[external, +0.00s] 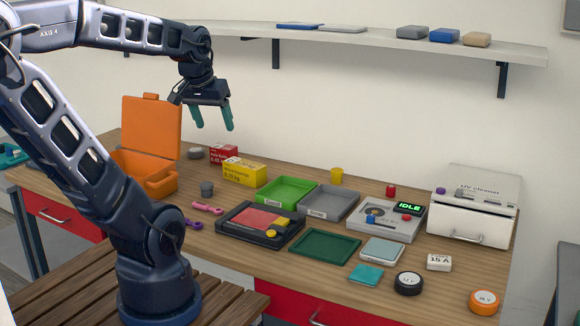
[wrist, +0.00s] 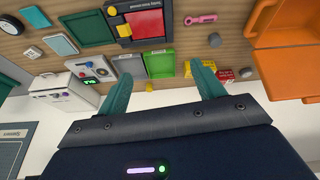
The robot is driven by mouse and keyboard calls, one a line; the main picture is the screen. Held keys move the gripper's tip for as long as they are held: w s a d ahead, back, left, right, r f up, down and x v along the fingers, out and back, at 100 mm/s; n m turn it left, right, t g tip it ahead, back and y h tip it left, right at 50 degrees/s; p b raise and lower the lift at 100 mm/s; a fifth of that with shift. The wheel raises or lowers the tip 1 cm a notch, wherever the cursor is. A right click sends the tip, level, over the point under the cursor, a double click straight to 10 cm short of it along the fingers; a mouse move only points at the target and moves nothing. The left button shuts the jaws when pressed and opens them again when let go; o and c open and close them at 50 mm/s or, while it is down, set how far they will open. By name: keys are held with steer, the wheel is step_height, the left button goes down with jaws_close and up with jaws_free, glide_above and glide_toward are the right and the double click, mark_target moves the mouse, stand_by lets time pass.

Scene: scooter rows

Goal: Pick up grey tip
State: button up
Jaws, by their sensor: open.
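A small grey cylindrical piece (external: 207,188), which may be the grey tip, stands on the wooden table between the orange case and the yellow box. It also shows in the wrist view as a small grey round shape (wrist: 214,40). A flatter grey round piece (external: 195,153) lies farther back, beside the red box; it also shows in the wrist view (wrist: 246,71). My gripper (external: 213,123) is open and empty, with teal fingers, high above the back of the table. Its two fingers are spread apart in the wrist view (wrist: 162,78).
An open orange case (external: 152,130) stands at the left. A yellow box (external: 245,172) and red box (external: 223,153) stand near the grey pieces. A pink tool (external: 207,209), green tray (external: 287,190), grey tray (external: 330,203) and white UV cleaner (external: 473,207) are also on the table. A shelf (external: 370,40) hangs above.

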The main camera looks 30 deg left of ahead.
steer(key=w+a+f+n+g, duration=0.1)
steer(key=w+a+f+n, duration=0.1)
steer(key=w+a+n, duration=0.35)
steer(key=n+g, duration=0.3)
steer(key=n, duration=0.6)
glide_above(206, 184)
steer(key=f, duration=1.8)
steer(key=shift+s+a+f, duration=0.15)
steer(key=shift+s+f, duration=0.05)
steer(key=shift+f, duration=0.05)
step_height(206, 184, down, 5)
steer(key=shift+f, duration=0.1)
steer(key=shift+w+f, duration=0.15)
steer(key=shift+f, duration=1.15)
steer(key=shift+w+f, duration=0.15)
steer(key=shift+f, duration=1.15)
steer(key=c, duration=1.1)
steer(key=shift+r, duration=0.1)
